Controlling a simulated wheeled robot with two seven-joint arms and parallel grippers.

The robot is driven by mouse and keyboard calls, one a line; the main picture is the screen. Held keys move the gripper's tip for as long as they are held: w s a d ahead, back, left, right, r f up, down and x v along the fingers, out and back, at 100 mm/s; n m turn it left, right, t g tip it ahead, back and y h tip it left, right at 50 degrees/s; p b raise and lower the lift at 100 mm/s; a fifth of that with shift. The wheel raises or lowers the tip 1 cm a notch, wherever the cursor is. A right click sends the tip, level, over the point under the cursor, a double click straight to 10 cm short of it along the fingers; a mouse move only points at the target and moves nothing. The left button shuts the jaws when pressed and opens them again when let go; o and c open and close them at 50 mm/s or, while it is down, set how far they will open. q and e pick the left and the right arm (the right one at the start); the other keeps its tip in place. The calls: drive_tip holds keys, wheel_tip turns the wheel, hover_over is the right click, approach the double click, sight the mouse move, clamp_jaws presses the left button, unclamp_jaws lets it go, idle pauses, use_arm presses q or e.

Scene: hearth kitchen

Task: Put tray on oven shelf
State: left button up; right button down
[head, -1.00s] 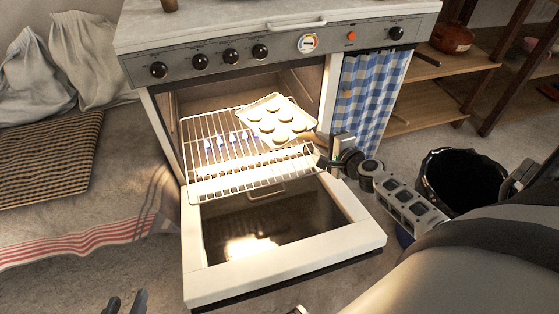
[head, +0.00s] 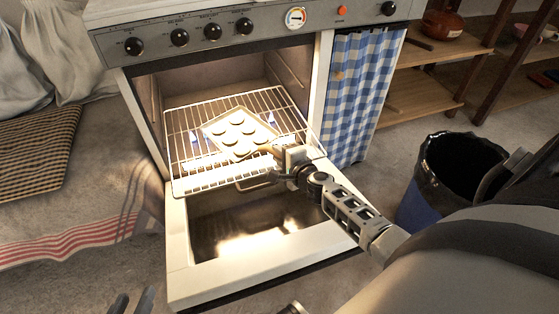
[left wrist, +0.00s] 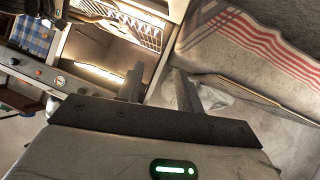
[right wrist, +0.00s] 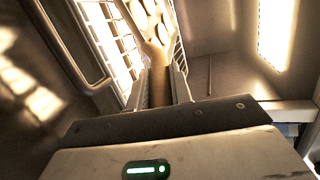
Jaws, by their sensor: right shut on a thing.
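The tray (head: 240,132) is a light baking sheet with several round pieces on it. It lies flat over the middle of the wire oven shelf (head: 185,118), which is pulled partly out of the oven. I cannot tell whether it touches the wires. My right gripper (head: 278,157) is at the tray's near right corner, shut on its brown handle (right wrist: 160,88), which also shows in the right wrist view. My left gripper (head: 130,304) is at the bottom edge of the head view; its fingers (left wrist: 158,88) stand apart and empty in the left wrist view.
The oven door (head: 180,250) is folded down below the shelf, with a loop handle (head: 262,181) near the shelf's front. A checked blue curtain (head: 365,90) hangs to the right. A black-lined bin (head: 430,200) stands on the floor at right. A striped cloth (head: 75,240) lies at left.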

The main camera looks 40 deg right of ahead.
drive_tip(key=shift+w+r, duration=0.1)
drive_tip(key=shift+r, duration=0.05)
drive_tip(key=c, duration=1.5)
unclamp_jaws()
drive_tip(key=shift+f, duration=0.2)
drive_tip(key=shift+c, duration=0.2)
use_arm(q)
drive_tip(key=shift+r, duration=0.15)
use_arm(e)
drive_tip(key=shift+o, duration=1.4)
